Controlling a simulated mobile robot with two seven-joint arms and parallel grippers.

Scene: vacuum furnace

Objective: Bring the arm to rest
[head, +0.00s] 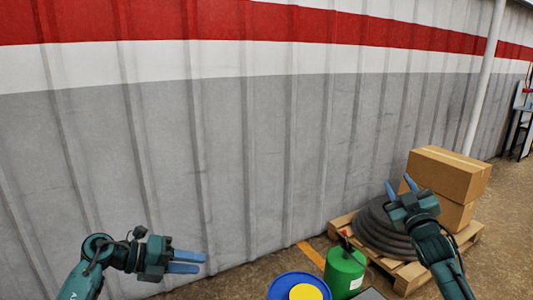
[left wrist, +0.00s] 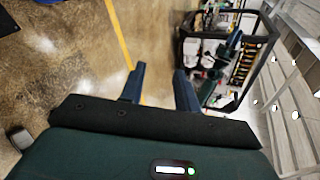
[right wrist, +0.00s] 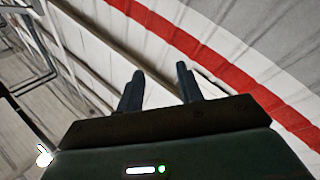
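My left gripper (head: 188,262) is at the lower left of the head view, its blue fingers pointing right, in front of the grey wall. In the left wrist view its two fingers (left wrist: 160,88) stand apart with nothing between them. My right gripper (head: 400,186) is at the lower right of the head view, its fingers pointing up and left. In the right wrist view its fingers (right wrist: 160,88) are apart and empty, with wall and ceiling behind. Neither gripper visibly touches anything.
A corrugated wall (head: 240,130) fills the background. At the lower right, cardboard boxes (head: 447,175) and a coiled dark hose (head: 372,232) sit on a wooden pallet (head: 410,275). A green canister (head: 343,272) and a blue drum (head: 285,284) stand at the bottom.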

